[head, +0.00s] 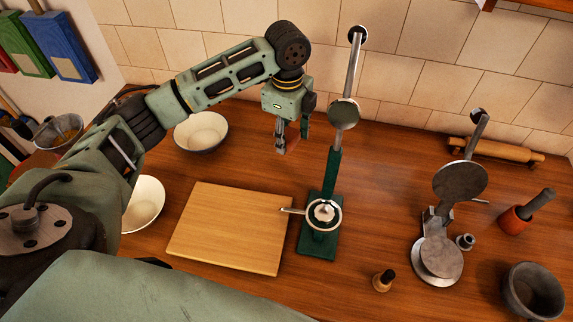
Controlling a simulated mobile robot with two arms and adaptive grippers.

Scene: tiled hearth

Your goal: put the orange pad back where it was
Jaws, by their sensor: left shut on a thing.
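My left gripper (291,143) points down above the back of the wooden counter, beyond the cutting board and left of the green-based press. It is shut on a thin orange-brown piece, which looks like the orange pad (293,134). Only a small part of the pad shows between the fingers; the rest is hidden. The pad seems to be held above the counter, but its exact height cannot be told. My right gripper is not in view.
A green-based lever press (323,242) stands right of the cutting board (225,232). A metal press (437,262), a small stamp (383,281), a dark bowl (533,295) and a rolling pin (497,152) are further right. Two pale bowls (201,131) (146,205) stand left.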

